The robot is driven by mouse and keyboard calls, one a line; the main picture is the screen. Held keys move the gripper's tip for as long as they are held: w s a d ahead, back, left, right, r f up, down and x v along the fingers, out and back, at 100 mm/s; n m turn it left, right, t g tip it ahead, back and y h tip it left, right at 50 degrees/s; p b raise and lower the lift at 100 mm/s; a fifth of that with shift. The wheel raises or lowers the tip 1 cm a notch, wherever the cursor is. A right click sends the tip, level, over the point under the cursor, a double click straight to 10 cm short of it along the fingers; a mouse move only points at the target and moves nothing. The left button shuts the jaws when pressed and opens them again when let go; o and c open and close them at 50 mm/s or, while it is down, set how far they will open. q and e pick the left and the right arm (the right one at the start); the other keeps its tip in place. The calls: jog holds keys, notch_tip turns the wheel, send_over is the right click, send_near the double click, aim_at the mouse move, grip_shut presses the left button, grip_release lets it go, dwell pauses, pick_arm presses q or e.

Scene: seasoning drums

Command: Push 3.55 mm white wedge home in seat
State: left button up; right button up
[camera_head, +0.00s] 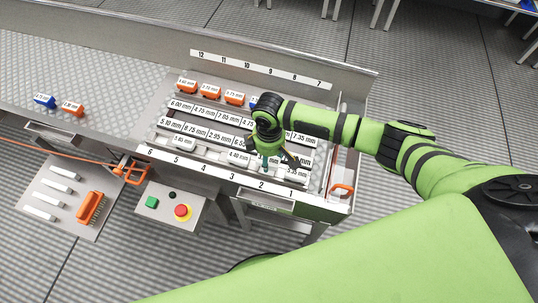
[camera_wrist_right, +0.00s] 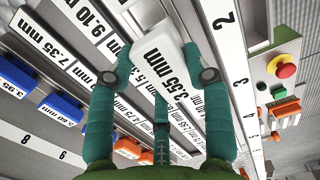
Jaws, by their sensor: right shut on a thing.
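In the head view my right gripper (camera_head: 266,160) points down over the front row of the tray, near position 2 on the number strip (camera_head: 222,174). The gripper hides most of the wedge and its seat there. I cannot tell how deep the wedge sits. My left gripper is not in view.
A control box (camera_head: 168,205) with green and red buttons is at the front. An orange handle (camera_head: 342,188) is at the right.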

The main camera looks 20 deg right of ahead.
jog(key=shift+p, duration=0.4)
jog(key=shift+p, duration=0.65)
dwell(1.0)
jog(key=shift+a+f+b, duration=0.1)
jog(key=shift+f+b, duration=0.95)
jog(key=shift+f, duration=0.65)
jog(key=o, duration=1.4)
jog(key=shift+c, duration=0.2)
notch_tip(320, 180, up, 12)
jog(key=shift+r, duration=0.1)
